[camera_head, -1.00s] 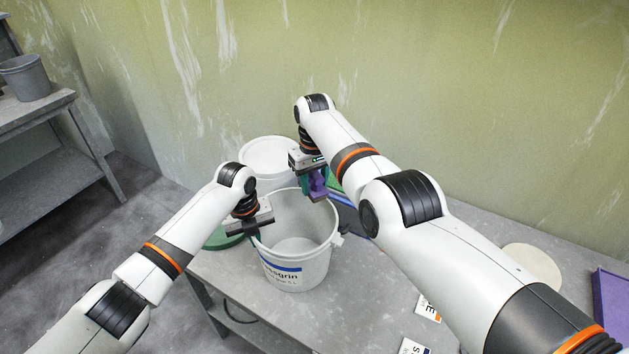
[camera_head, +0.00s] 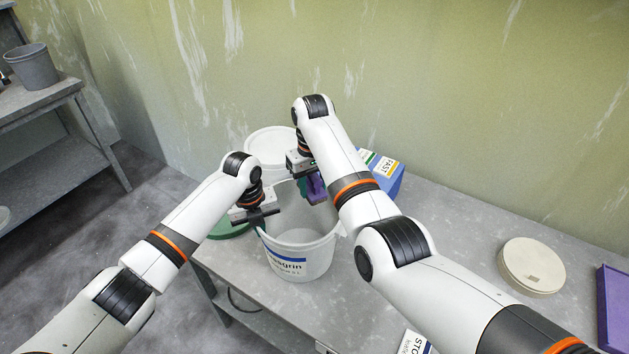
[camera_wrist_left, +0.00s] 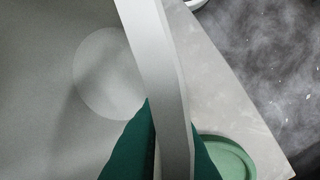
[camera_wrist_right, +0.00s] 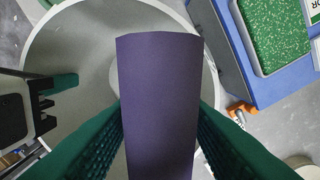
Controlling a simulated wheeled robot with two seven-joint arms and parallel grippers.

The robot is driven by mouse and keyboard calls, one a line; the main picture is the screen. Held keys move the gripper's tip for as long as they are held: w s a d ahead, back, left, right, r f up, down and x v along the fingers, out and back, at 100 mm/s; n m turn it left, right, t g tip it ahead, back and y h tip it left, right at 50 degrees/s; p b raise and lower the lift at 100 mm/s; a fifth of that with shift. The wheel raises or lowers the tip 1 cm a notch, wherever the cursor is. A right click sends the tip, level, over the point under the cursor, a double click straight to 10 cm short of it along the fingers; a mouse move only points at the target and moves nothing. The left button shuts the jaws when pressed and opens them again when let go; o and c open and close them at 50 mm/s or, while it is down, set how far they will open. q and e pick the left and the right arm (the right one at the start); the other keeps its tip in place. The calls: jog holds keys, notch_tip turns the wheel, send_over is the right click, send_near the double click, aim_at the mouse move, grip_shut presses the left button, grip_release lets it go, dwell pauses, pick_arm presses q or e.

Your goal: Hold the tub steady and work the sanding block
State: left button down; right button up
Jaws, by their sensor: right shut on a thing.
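The white tub (camera_head: 306,258), with a blue-striped label, stands upright on the grey table. My left gripper (camera_head: 262,222) is at its left rim. In the left wrist view its green fingers (camera_wrist_left: 174,135) sit snugly on both sides of the tub wall (camera_wrist_left: 160,70). My right gripper (camera_head: 306,178) is shut on the purple sanding block (camera_head: 317,188), at the tub's far right inner side. In the right wrist view the block (camera_wrist_right: 160,100) hangs over the tub's opening. Whether the block touches the inner wall is hidden.
A second white pail (camera_head: 270,143) stands behind the tub. A green lid (camera_head: 228,230) lies left of it. A blue box (camera_head: 394,183) with labels stands to the right, beyond my arm. A beige disc (camera_head: 531,265) and a purple tray (camera_head: 614,305) lie further right.

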jog(key=shift+r, duration=0.1)
jog(key=shift+r, duration=1.45)
jog(key=shift+w+d, duration=0.3)
jog(key=shift+w, duration=0.35)
jog(key=shift+w+d+f, duration=0.3)
jog(key=shift+w+f, duration=0.15)
jog(key=shift+f, duration=0.2)
jog(key=shift+w+d+f, duration=0.3)
jog(key=shift+w+f, duration=0.15)
jog(key=shift+f, duration=0.15)
jog(key=shift+f, duration=0.2)
